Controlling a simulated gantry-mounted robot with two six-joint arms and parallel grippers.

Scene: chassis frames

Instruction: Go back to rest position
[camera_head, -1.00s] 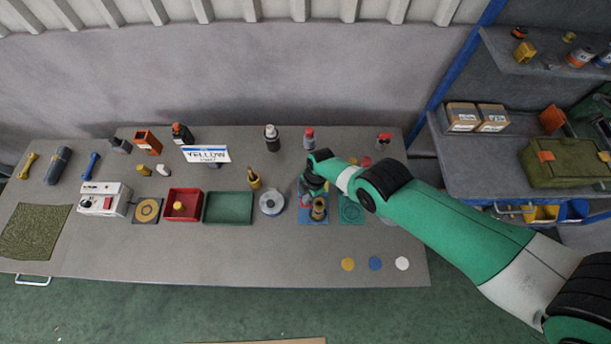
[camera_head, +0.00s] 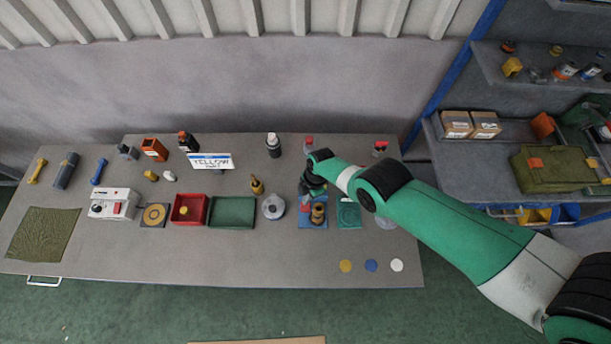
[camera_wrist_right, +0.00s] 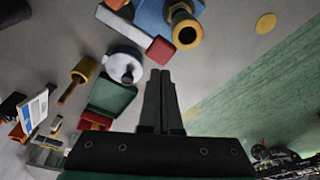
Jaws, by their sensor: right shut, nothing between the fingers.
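My right gripper (camera_head: 308,188) is above the table beside the blue pad (camera_head: 306,224), with its arm reaching in from the right. In the right wrist view my gripper's fingers (camera_wrist_right: 160,78) are together with nothing between them. A brass cylinder (camera_head: 318,214) stands on the blue pad; it also shows in the right wrist view (camera_wrist_right: 186,28), clear of the fingers. The arm hides some of the table behind it. My left gripper is not in view.
Shelves with a green case (camera_head: 556,170) stand at the right. The table's front strip is mostly clear.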

